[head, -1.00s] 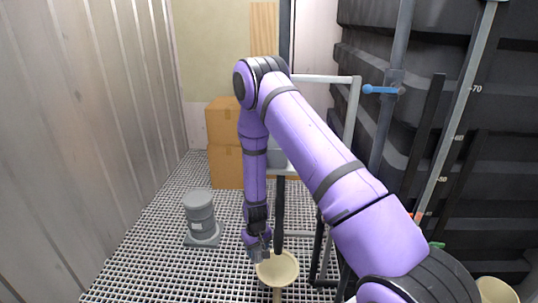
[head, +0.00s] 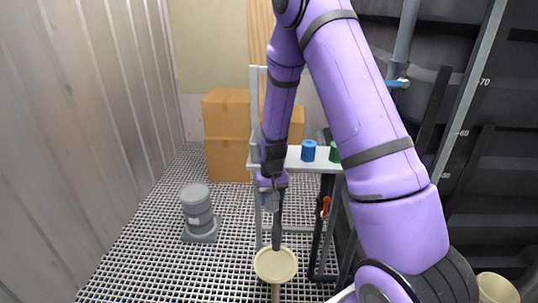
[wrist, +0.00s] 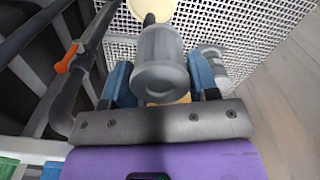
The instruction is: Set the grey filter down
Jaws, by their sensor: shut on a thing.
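The grey filter (wrist: 160,62) is a short grey cylinder with a round end facing the wrist camera. It sits between the blue fingers of my gripper (wrist: 162,82), which is shut on it. In the head view my gripper (head: 271,192) points down beside the pale shelf (head: 294,163), at about its height or a little below. The filter is small and hard to make out there. In the wrist view it is in front of a cream funnel (wrist: 150,8), which also shows low in the head view (head: 275,264).
A dark pipe (head: 277,230) hangs over the funnel. A valve with an orange handle (head: 325,206) is at right. A grey pump (head: 198,212) stands on the grating; cardboard boxes (head: 226,115) are behind.

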